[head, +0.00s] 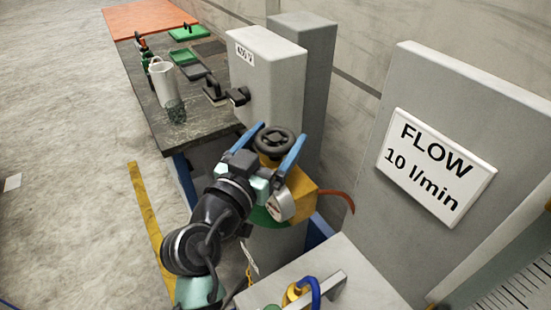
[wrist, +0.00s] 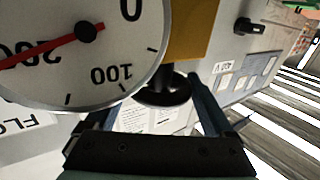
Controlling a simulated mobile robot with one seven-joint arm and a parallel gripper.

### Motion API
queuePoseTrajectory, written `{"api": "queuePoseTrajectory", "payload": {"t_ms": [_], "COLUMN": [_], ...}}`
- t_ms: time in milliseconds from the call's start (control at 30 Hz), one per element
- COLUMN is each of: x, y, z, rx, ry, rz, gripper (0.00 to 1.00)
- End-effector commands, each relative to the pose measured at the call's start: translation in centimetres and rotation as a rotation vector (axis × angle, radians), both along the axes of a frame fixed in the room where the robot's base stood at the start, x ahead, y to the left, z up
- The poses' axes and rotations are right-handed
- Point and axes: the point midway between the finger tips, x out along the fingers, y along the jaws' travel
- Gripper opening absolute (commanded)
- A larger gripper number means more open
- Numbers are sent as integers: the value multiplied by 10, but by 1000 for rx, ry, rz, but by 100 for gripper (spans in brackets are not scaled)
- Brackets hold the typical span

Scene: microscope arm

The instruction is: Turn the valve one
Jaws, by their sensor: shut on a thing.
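The valve is a black round handwheel (head: 274,143) on a yellow-brown body (head: 300,186), standing in front of a grey cabinet. My gripper (head: 281,135) has one blue finger on each side of the handwheel and is shut on it. In the wrist view the dark handwheel (wrist: 166,92) sits between the blue-grey fingers, partly in shadow. A round white pressure gauge (head: 281,206) is on the valve body. The gauge also fills the upper left of the wrist view (wrist: 120,45), where its red needle lies near the 200 mark. The wheel's far rim is hard to make out.
A grey panel with a white "FLOW 10 l/min" sign (head: 436,166) rises at the right. A grey box with a small label (head: 268,80) stands behind the valve. A dark bench (head: 150,100) with a jug (head: 162,80) and green trays is at the upper left. A red-brown hose (head: 341,197) leaves the valve body.

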Motion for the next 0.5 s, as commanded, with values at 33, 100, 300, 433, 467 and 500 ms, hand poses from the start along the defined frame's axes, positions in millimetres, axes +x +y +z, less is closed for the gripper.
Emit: {"api": "queuePoseTrajectory", "payload": {"t_ms": [33, 100, 300, 433, 467, 500], "x": [1, 1, 1, 1, 1, 1], "y": [2, 2, 2, 1, 1, 1], "z": [-3, -4, -5, -5, -4, -4], "rx": [-2, -1, 1, 3, 4, 3], "ry": [-10, -11, -10, -8, -9, -8], "rz": [-25, -72, -236, -360, -387, -423], "gripper": [32, 32, 32, 32, 32, 32]}}
